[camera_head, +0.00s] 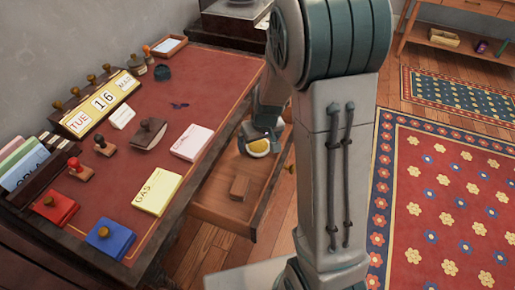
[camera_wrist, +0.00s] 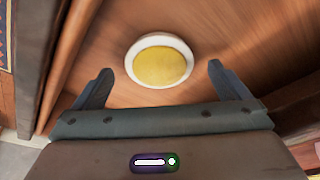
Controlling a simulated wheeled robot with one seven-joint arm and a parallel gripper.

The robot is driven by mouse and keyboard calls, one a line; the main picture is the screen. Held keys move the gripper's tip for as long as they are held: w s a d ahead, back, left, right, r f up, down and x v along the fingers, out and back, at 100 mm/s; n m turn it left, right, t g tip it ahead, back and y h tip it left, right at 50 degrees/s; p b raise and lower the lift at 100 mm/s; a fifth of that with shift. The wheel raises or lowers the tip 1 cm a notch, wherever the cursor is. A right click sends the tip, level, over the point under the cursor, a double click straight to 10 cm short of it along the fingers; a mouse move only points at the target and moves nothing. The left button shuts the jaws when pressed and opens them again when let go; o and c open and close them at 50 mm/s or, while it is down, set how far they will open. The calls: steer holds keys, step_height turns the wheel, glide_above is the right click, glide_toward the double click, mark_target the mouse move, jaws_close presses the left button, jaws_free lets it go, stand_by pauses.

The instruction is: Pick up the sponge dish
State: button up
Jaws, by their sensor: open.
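The sponge dish (camera_wrist: 131,66) is a round white dish with a yellow sponge (camera_wrist: 161,66) in it. It sits on the wooden floor of the open drawer. In the head view the sponge dish (camera_head: 257,154) shows near the back of the drawer, partly covered by my gripper. My gripper (camera_wrist: 159,82) is open and empty in the wrist view, with one finger on each side of the dish's near part. I cannot tell how high the fingertips are above the drawer floor. In the head view my gripper (camera_head: 258,135) is partly hidden by my arm.
A wooden block (camera_head: 239,187) lies in the drawer (camera_head: 215,197) nearer the front. The desk (camera_head: 215,72) to the left carries stamps, a date calendar (camera_head: 101,103), ink pads and note pads. Patterned rugs (camera_head: 440,190) lie on the right.

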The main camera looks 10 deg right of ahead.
steer(key=shift+x, duration=0.9)
steer(key=c, duration=1.2)
steer(key=shift+r, duration=0.1)
steer(key=shift+r, duration=0.1)
